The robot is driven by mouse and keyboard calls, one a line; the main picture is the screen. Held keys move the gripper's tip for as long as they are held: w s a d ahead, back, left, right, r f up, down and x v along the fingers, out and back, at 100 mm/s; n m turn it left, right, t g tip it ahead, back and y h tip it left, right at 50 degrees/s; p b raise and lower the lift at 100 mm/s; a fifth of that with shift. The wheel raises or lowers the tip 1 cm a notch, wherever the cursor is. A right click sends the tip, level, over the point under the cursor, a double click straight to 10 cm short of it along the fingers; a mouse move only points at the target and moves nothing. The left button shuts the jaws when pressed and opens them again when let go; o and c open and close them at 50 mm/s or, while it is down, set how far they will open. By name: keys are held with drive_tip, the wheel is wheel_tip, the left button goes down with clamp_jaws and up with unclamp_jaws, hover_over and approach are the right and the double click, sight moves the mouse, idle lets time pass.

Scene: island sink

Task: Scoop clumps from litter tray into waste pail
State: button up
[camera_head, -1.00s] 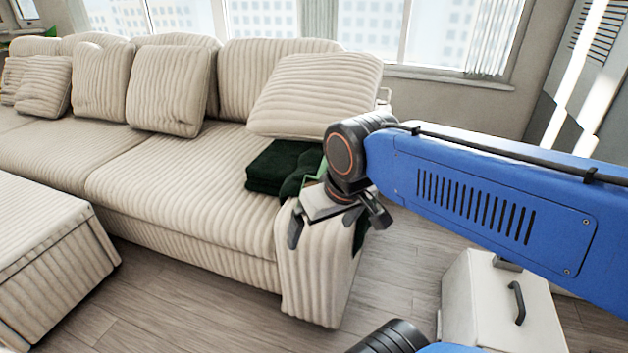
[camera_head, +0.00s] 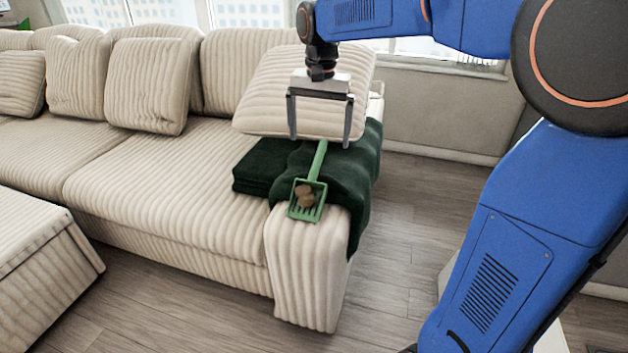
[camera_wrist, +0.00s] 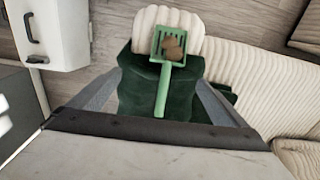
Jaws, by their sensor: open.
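A green slotted scoop (camera_head: 308,201) lies on the sofa's armrest, with its handle pointing away over a dark green blanket. Brown clumps (camera_head: 305,195) rest in its head. The scoop also shows in the wrist view (camera_wrist: 160,98), with the clumps (camera_wrist: 173,48) in its head. My gripper (camera_head: 320,142) is open and empty, fingers pointing down, around or just above the handle end; I cannot tell the exact height. In the wrist view the handle lies between the two fingers. No litter tray or waste pail can be made out.
The dark green blanket (camera_head: 352,165) drapes over the armrest (camera_head: 308,275). A cream cushion (camera_head: 285,90) leans close behind my gripper. A cream cabinet with dark handles (camera_wrist: 52,30) stands on the floor beside the sofa. The wooden floor (camera_head: 410,225) right of the armrest is clear.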

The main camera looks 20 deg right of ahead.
sight(311, 178)
drive_tip(key=shift+m, duration=0.3)
drive_tip(key=f, duration=0.6)
drive_tip(key=w+a+f, duration=0.1)
drive_tip(key=f, duration=0.4)
drive_tip(key=w+f, duration=0.1)
drive_tip(key=f, duration=0.5)
drive_tip(key=shift+w+a+f, duration=0.2)
drive_tip(key=shift+w+f, duration=0.05)
drive_tip(key=shift+f, duration=0.1)
drive_tip(key=c, duration=1.3)
drive_tip(key=shift+o, duration=0.2)
